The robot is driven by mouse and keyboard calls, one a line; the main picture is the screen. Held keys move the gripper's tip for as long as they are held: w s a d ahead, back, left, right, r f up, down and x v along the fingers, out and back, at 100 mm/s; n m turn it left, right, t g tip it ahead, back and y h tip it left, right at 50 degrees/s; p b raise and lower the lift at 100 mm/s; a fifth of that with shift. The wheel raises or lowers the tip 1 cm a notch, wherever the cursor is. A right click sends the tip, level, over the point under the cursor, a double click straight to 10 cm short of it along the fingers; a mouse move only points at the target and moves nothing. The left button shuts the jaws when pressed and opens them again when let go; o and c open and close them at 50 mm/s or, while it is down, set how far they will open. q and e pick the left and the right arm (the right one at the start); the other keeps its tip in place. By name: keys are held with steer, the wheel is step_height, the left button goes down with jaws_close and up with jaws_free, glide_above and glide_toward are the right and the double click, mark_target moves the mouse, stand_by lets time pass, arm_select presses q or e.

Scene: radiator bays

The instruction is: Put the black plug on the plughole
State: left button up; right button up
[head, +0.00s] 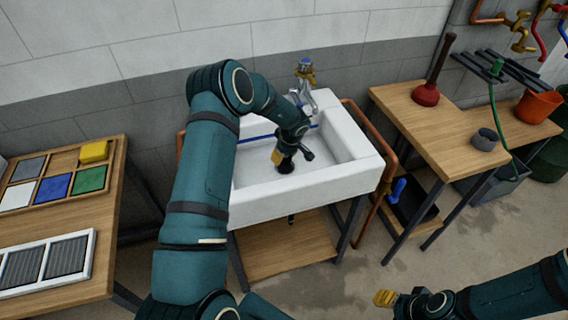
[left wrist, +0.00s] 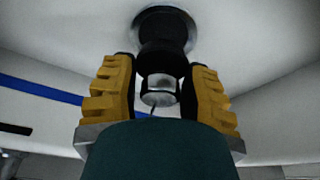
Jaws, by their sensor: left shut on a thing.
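The white sink (head: 262,196) stands in the middle of the head view. My left gripper (head: 281,160) reaches down into its basin. In the left wrist view, my left gripper (left wrist: 160,70) is shut on the black plug (left wrist: 163,48), with a metallic knob between the yellow fingers. The plug is over the dark round plughole (left wrist: 145,17) and overlaps it; I cannot tell whether it is fully seated. In the head view the black plug (head: 286,167) shows just below the fingertips. My right gripper (head: 385,298) is at the lower right, away from the sink; its opening is unclear.
A chrome tap (head: 305,80) stands at the sink's back. A copper pipe (head: 365,128) runs along its right side. A bench with a red plunger (head: 427,92) and grey ring (head: 485,139) is right. A table with a tile tray (head: 28,197) is left.

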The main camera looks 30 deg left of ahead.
mark_target(285, 158)
arm_select(q)
step_height(285, 158, down, 3)
steer(key=shift+f+b, duration=0.1)
steer(key=shift+b, duration=0.3)
steer(key=o, duration=1)
steer(key=p+v, duration=0.3)
steer(key=v, duration=0.9)
